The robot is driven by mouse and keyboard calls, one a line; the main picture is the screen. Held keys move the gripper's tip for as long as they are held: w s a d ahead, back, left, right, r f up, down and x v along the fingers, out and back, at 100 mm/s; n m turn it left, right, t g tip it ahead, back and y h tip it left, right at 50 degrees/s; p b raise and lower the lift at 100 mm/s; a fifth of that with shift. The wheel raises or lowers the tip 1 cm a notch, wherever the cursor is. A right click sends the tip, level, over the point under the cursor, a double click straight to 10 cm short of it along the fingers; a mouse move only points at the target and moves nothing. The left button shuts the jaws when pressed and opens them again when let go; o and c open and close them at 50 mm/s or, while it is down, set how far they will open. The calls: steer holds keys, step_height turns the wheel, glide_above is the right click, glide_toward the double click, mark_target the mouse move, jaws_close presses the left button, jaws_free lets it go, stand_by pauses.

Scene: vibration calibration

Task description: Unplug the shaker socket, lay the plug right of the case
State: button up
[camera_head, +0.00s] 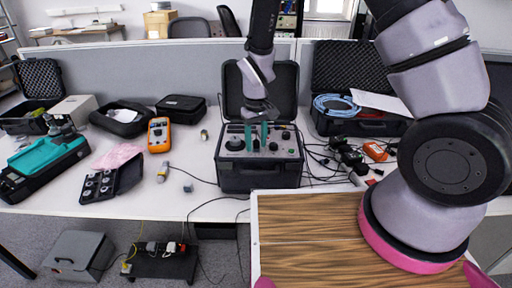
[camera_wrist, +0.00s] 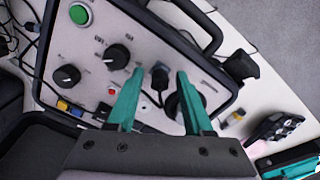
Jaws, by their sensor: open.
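The case (camera_head: 260,180) stands open on the white bench, with a grey control panel inside; the panel (camera_wrist: 92,52) fills much of the wrist view. A black plug (camera_wrist: 160,75) sits upright at the panel in the wrist view, with a dark cable running from it. My gripper (camera_head: 256,130) is over the panel in the head view. Its teal fingers (camera_wrist: 160,76) are open, one on each side of the plug; I cannot tell whether they touch it. In the head view the plug is hard to make out among the fingers.
Right of the case lie black cables, dark adapters (camera_head: 350,156) and an orange device (camera_head: 375,150). The open lid (camera_head: 284,85) rises behind the panel. A wood-topped surface (camera_head: 310,230) is in front.

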jaws_close()
steer(key=n, duration=0.3)
steer(key=shift+n, duration=0.3)
steer(key=n, duration=0.4)
steer(key=shift+n, duration=0.3)
steer(key=n, duration=0.3)
steer(key=shift+n, duration=0.3)
